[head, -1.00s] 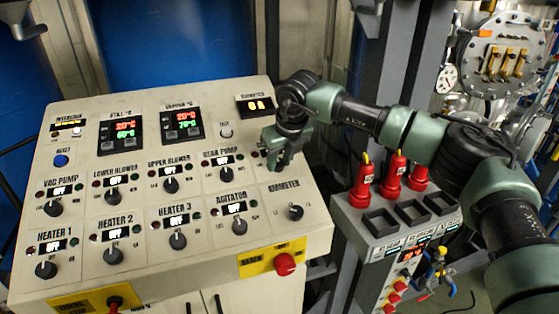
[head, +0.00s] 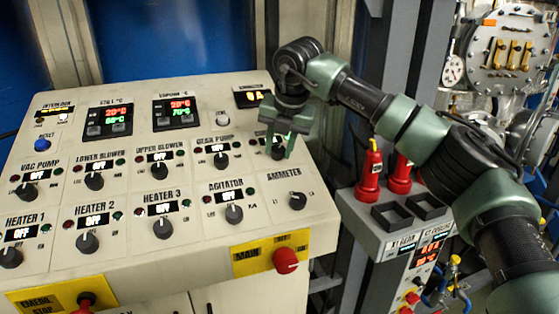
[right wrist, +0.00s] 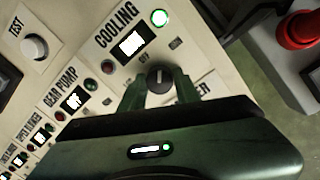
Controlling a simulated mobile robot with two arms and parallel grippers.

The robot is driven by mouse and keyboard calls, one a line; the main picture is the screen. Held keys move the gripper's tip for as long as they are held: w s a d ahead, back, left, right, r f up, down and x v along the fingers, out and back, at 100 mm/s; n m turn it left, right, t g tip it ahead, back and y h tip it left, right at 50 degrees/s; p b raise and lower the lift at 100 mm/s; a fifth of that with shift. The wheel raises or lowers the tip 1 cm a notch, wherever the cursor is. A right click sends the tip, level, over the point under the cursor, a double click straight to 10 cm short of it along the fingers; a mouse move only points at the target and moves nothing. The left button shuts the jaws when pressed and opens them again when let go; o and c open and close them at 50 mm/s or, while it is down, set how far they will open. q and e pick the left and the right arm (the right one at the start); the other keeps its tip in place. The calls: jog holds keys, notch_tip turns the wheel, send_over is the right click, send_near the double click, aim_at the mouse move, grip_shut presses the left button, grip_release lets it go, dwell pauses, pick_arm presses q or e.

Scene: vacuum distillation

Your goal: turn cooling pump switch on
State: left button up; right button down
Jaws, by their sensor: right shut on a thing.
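The cooling pump switch is a dark round knob with a pale pointer line (right wrist: 159,77), under the COOLING label (right wrist: 116,29) in the right wrist view. My right gripper (right wrist: 160,88) has a finger on either side of this knob and is shut on it. The green lamp (right wrist: 160,18) beside the label glows brightly, and the red lamp (right wrist: 107,67) looks dim. The small display (right wrist: 131,44) is lit, but its text is washed out. In the head view my right gripper (head: 287,127) covers most of the cooling section. My left gripper is not in view.
The sloping control panel (head: 140,188) carries several similar knobs, including the gear pump knob (head: 221,160) and ammeter knob (head: 298,200). A red main switch (head: 286,260) sits at its lower right. A grey unit with red plugs (head: 370,172) stands right of the panel.

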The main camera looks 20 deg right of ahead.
jog(key=shift+m+b, duration=1.4)
jog(key=shift+m, duration=0.4)
jog(key=c, duration=1)
grip_release()
jog(key=shift+w, duration=0.1)
jog(key=shift+c, duration=0.2)
jog(key=b+v, duration=0.1)
jog(key=v, duration=0.6)
jog(key=shift+r+b, duration=0.3)
jog(key=shift+b, duration=0.1)
jog(key=shift+s+f, duration=0.1)
jog(key=shift+s, duration=0.15)
